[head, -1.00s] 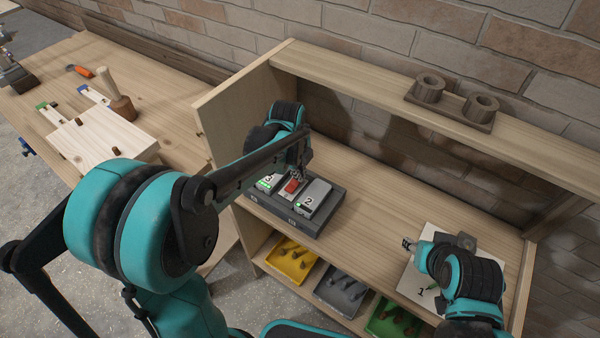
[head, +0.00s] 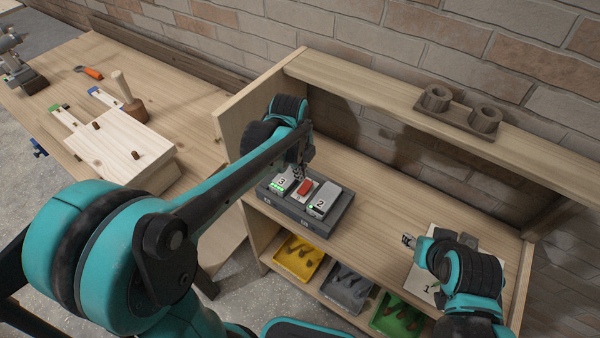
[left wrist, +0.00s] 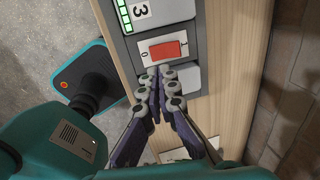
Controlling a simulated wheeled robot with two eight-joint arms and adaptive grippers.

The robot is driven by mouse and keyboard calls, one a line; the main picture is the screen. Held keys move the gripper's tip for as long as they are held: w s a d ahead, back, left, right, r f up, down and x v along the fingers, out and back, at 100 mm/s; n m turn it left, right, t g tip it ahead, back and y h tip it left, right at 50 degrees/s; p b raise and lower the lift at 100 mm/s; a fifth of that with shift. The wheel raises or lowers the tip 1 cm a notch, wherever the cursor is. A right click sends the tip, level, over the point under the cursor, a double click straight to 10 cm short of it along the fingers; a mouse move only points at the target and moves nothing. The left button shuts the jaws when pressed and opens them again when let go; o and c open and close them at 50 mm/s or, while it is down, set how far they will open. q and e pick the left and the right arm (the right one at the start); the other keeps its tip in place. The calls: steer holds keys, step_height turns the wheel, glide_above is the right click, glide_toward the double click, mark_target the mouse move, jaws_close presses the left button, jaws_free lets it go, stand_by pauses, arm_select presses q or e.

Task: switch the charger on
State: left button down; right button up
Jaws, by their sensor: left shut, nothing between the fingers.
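The charger (head: 335,221) is a dark grey box on the shelf unit's top board, holding a battery marked 3 (head: 281,180) and a battery marked 2 (head: 323,202), both with green lights. Between them sits a red rocker switch (head: 305,187). In the left wrist view the red switch (left wrist: 165,50) lies on a white plate marked 0 and 1. My left gripper (head: 298,176) is shut and empty, its fingertips (left wrist: 160,74) right beside the switch; I cannot tell whether they touch. My right gripper (head: 408,240) is over the board at right; its fingers are too small to read.
A paper marked 1 (head: 422,284) lies under my right arm. Yellow (head: 298,257), grey (head: 346,288) and green (head: 398,315) bins are on the lower shelf. A holder with two rings (head: 458,110) stands on the upper ledge. A workbench (head: 190,105) is at left.

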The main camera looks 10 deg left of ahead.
arm_select(q)
step_height(320, 180, up, 6)
steer(key=s+p, duration=0.1)
steer(key=s, duration=0.1)
steer(key=shift+p, duration=0.3)
arm_select(e)
steer(key=shift+w+d+r, duration=0.2)
steer(key=shift+d+r, duration=0.35)
steer(key=shift+r, duration=0.3)
arm_select(q)
steer(key=shift+d+f, duration=0.1)
steer(key=t+b, duration=0.2)
steer(key=b, duration=0.1)
steer(key=shift+w+a+t+h, duration=0.25)
steer(key=shift+a+t+h, duration=0.15)
arm_select(e)
step_height(320, 180, down, 3)
steer(key=shift+f, duration=0.15)
